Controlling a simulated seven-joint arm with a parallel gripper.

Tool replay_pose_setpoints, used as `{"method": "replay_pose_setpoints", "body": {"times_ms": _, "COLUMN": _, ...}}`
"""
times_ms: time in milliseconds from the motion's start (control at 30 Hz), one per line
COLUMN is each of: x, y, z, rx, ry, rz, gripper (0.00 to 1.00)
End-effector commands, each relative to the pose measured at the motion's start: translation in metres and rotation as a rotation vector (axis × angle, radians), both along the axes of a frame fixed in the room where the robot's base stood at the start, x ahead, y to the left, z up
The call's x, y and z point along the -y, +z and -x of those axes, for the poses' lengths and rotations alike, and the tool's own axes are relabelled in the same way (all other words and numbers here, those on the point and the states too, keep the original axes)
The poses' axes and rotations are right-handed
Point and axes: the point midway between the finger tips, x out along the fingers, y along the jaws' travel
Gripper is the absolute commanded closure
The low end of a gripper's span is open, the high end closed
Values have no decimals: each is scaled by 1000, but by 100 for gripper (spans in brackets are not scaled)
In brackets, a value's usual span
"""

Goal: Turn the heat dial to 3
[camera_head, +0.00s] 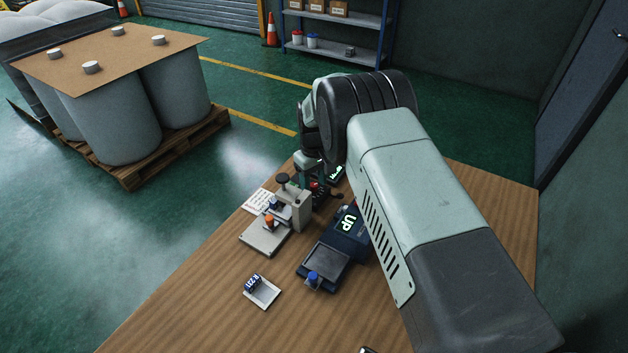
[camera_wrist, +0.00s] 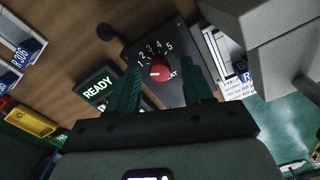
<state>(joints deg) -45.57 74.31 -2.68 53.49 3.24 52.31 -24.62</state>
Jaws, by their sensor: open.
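The red heat dial (camera_wrist: 159,71) sits on a black panel (camera_wrist: 172,92) with white numbers 1 to 5 arced around it in the wrist view. A small pale mark shows on the dial's left side; I cannot read for certain which number it points at. My gripper (camera_wrist: 161,68) is open, with one dark green finger on each side of the dial. I cannot tell whether the fingers touch it. In the head view the dial (camera_head: 315,185) is a small red spot beside the grey press, and my arm hides much of the area near it.
A display (camera_wrist: 97,87) reading READY is left of the dial panel. In the head view, a grey press (camera_head: 295,209) stands close by, with a dark blue device (camera_head: 348,238) showing UP and a small white tray (camera_head: 265,294) nearer. The wooden table (camera_head: 190,310) is bare at front left.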

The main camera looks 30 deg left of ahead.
Motion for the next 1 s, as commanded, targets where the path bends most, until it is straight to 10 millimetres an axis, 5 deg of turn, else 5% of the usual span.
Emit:
{"method": "replay_pose_setpoints", "body": {"times_ms": 300, "x": 0, "y": -2, "z": 0, "rx": 0, "ry": 0, "rz": -1, "gripper": 51}}
{"method": "replay_pose_setpoints", "body": {"times_ms": 633, "x": 0, "y": -2, "z": 0, "rx": 0, "ry": 0, "rz": -1, "gripper": 100}}
{"method": "replay_pose_setpoints", "body": {"times_ms": 1000, "x": 0, "y": -2, "z": 0, "rx": 1, "ry": -54, "rz": -1, "gripper": 100}}
